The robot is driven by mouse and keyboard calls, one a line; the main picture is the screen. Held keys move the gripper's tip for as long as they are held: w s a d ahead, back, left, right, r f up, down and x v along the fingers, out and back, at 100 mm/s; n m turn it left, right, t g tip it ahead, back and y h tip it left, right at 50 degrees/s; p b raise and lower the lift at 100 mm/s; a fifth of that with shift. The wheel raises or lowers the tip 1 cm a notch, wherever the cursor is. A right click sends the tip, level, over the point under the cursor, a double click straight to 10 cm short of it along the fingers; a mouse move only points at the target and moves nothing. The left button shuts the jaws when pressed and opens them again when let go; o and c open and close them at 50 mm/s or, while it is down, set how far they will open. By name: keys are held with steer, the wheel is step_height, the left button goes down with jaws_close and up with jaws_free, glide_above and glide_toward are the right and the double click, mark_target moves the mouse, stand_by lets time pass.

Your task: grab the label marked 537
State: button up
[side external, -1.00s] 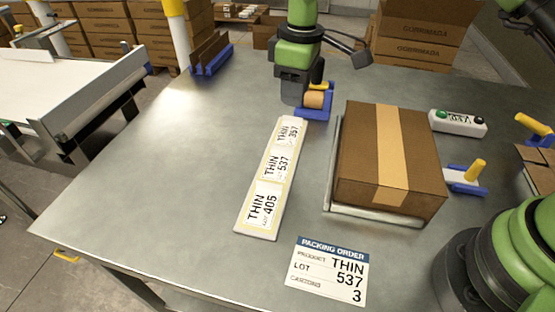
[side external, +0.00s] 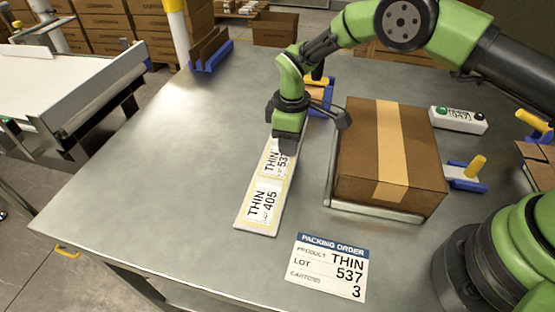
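The label marked 537 (side external: 270,163) lies on a pale strip (side external: 238,225) on the table, in the strip's middle place. Its upper right part is covered by my gripper. The label marked 405 (side external: 262,205) lies below it, nearer the camera, in full view. The strip's far end, with its third label, is hidden behind my gripper. My gripper (side external: 287,148) points down at the far edge of the 537 label. I cannot tell whether it touches the label, or whether its fingers are open or shut.
A taped carton (side external: 355,150) stands on a low platform (side external: 375,213) just right of the strip. A packing order card (side external: 330,268) reads THIN, lot 537, cartons 3. A blue tape dispenser (side external: 322,98) is behind my gripper. The table (side external: 160,170) left of the strip is clear.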

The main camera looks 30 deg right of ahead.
steer(key=shift+f, duration=0.1)
steer(key=shift+c, duration=0.5)
jaws_close()
